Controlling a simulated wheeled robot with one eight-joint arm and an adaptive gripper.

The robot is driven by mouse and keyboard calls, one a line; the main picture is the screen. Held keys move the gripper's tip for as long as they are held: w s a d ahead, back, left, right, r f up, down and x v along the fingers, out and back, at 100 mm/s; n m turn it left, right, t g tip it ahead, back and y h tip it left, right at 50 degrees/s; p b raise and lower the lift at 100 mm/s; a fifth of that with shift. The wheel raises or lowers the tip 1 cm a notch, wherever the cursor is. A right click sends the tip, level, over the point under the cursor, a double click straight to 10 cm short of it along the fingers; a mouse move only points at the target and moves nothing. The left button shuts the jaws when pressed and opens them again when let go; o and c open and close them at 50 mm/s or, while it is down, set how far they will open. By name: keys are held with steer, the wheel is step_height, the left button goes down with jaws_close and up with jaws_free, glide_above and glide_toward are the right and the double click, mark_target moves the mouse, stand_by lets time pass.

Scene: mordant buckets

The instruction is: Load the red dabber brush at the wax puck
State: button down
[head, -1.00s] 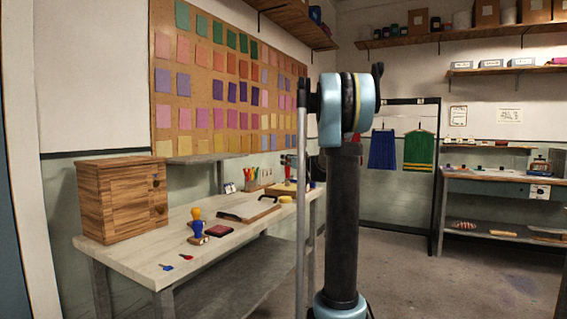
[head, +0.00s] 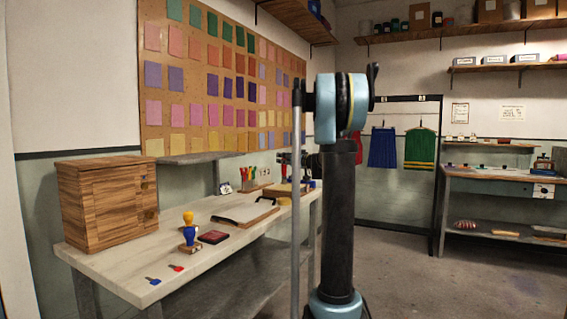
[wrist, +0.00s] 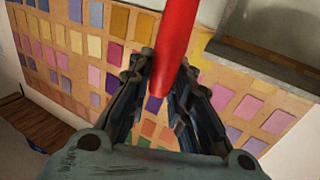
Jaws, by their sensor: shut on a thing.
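My gripper (wrist: 164,72) is shut on a red rod (wrist: 175,40) in the wrist view, which I take to be the red dabber brush. The rod runs from the top edge down between the fingers; its upper part is out of frame and no bristles show. A small yellow disc, likely the wax puck (head: 284,201), lies at the right end of the workbench (head: 130,259) in the head view. The wrist view does not show it. In the head view, my column and arm hide part of the scene, and the gripper's grasp cannot be made out there.
A colour-swatch board (head: 223,85) hangs behind. Floor to the right is open.

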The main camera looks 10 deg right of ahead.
mark_target(284, 179)
steer(key=shift+s+f+y, duration=0.1)
steer(key=shift+f+y, duration=0.15)
steer(key=shift+y, duration=0.15)
steer(key=shift+f, duration=3.3)
steer(key=shift+d, duration=0.1)
